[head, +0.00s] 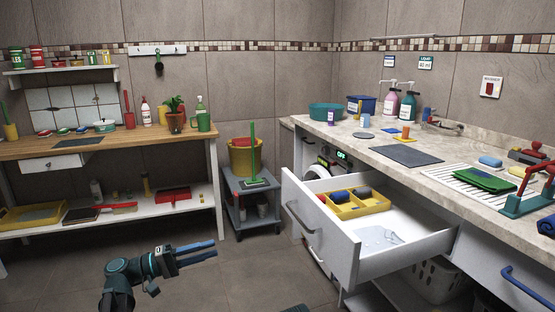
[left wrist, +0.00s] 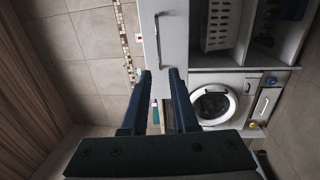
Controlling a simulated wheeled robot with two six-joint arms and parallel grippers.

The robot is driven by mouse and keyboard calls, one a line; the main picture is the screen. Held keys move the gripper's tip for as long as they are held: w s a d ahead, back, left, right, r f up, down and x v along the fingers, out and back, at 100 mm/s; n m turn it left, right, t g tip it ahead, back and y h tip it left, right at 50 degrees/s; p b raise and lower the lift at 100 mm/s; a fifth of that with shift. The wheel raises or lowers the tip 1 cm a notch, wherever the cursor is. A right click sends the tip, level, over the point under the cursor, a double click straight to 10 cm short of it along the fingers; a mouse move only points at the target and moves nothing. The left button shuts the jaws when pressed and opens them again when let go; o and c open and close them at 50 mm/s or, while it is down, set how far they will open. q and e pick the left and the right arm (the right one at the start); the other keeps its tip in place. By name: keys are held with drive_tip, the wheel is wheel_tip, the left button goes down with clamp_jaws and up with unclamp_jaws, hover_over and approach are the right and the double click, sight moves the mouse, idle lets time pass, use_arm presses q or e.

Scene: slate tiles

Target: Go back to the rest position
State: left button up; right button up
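My left gripper (head: 214,249) is low in the head view, left of centre, over the tiled floor. Its two dark blue fingers point right, with a narrow gap between them. In the left wrist view the fingers (left wrist: 160,74) stand apart with nothing between them. The gripper is empty and touches nothing that I can see. My right gripper cannot be made out; only a small dark piece shows at the bottom edge of the head view, and I cannot tell what it is.
An open white drawer (head: 408,257) with a yellow tray (head: 378,207) juts out below the stone counter (head: 446,158). A wooden workbench (head: 35,150) is at left. The middle floor (head: 240,270) is clear.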

use_arm(q)
drive_tip(key=s+d+f+m+g+y, duration=0.25)
drive_tip(key=s+d+f+y, duration=0.2)
drive_tip(key=d+f, duration=0.4)
drive_tip(key=s+d+f+m+g+y, duration=0.1)
drive_tip(key=s+d+f+g+y, duration=0.3)
drive_tip(key=s+d+f, duration=0.4)
drive_tip(key=s+a+f+m+y, duration=0.35)
drive_tip(key=s+f+y, duration=0.45)
drive_tip(key=y, duration=0.3)
wheel_tip(320, 180, up, 37)
drive_tip(key=p, duration=3.6)
drive_tip(key=shift+w+f+m+p, duration=0.2)
drive_tip(key=shift+w+m+p, duration=0.1)
drive_tip(key=shift+p, duration=0.1)
use_arm(e)
wheel_tip(320, 180, up, 37)
drive_tip(key=shift+s+f, duration=0.1)
drive_tip(key=shift+f, duration=0.05)
